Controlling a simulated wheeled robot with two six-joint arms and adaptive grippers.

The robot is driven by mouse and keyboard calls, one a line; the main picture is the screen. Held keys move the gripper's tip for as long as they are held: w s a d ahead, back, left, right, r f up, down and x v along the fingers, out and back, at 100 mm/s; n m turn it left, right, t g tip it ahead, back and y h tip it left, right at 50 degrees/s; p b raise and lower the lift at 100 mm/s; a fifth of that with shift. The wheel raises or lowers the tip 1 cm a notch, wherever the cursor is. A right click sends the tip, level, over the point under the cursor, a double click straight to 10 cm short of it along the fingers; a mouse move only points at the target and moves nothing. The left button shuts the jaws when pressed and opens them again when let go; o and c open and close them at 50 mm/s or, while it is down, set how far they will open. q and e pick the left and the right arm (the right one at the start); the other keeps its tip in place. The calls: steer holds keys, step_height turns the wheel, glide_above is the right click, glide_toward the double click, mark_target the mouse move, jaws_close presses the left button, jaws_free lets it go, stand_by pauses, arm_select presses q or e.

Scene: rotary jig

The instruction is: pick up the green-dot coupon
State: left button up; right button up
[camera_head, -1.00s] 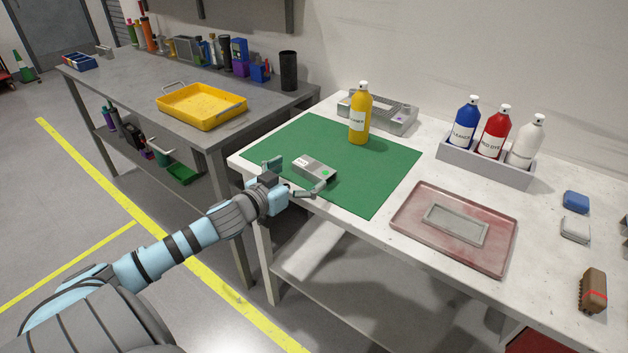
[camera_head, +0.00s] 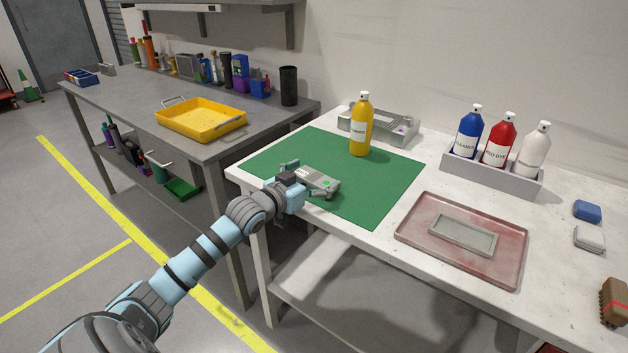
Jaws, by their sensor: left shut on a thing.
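The green-dot coupon (camera_head: 322,180) is a small grey metal block with a green dot near its right end. It is at the left part of the green mat (camera_head: 375,202). My left gripper (camera_head: 304,180) reaches in from the lower left and is shut on the coupon, with one finger at its far left side and one at its near side. The gripper hides the coupon's left end. I cannot tell whether the coupon touches the mat. My right gripper is not in view.
A yellow bottle (camera_head: 361,127) stands on the mat behind the coupon, before a grey perforated tray (camera_head: 402,130). A reddish tray (camera_head: 413,244) with a grey frame lies to the right. A grey rack (camera_head: 482,175) holds blue, red and white bottles. A brush (camera_head: 613,302) lies far right.

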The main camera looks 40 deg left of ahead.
arm_select(q)
steer(key=shift+r, duration=0.1)
step_height(320, 180, up, 19)
steer(key=p, duration=0.6)
steer(key=s+d+r+m+h, duration=0.1)
steer(key=d+r+m+h, duration=0.35)
steer(key=d, duration=0.35)
steer(key=s+d+f+m+g+h+p, duration=0.2)
steer(key=s+d+m+g+h, duration=0.15)
steer(key=s+d, duration=0.35)
steer(key=s+d+f+m+g+h+p, duration=0.25)
steer(key=s+d+h, duration=0.25)
steer(key=s+d, duration=0.25)
steer(key=n+t+y+b, duration=0.4)
steer(key=n+t+y, duration=0.2)
steer(key=n+y, duration=0.6)
glide_above(314, 177)
steer(key=shift+r+m+y, duration=0.4)
steer(key=shift+m+y, duration=0.1)
steer(key=shift+m, duration=0.15)
